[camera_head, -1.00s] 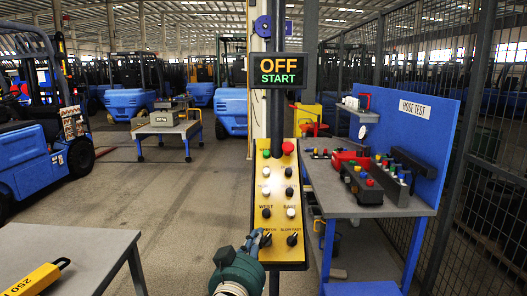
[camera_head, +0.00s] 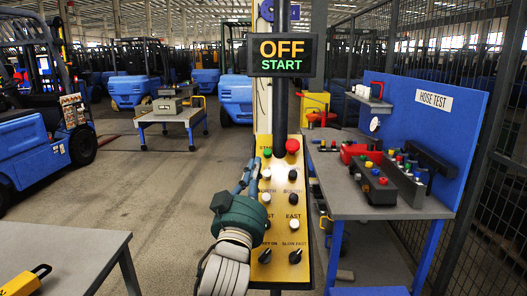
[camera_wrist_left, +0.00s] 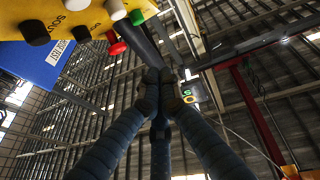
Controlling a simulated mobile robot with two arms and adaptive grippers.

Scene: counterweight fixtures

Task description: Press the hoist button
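A yellow control pendant (camera_head: 280,215) hangs upright in front of me. A green button (camera_head: 267,153) and a red button (camera_head: 292,146) sit at its top. White and black buttons are below, by direction words; two black selector knobs are at the bottom. I cannot read a hoist label. A display (camera_head: 282,54) above reads OFF and START. My left gripper (camera_head: 250,168) is at the pendant's left edge, near the upper white button (camera_head: 266,174); contact is unclear. Its fingers meet, empty, in the left wrist view (camera_wrist_left: 155,78), with the pendant (camera_wrist_left: 60,15) at upper left. My right gripper is out of view.
A hose test bench (camera_head: 375,208) with a blue back panel and several control boxes stands close on the right. A grey table (camera_head: 70,255) with a yellow object is at lower left. Forklifts and a small cart (camera_head: 170,115) stand behind on open floor.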

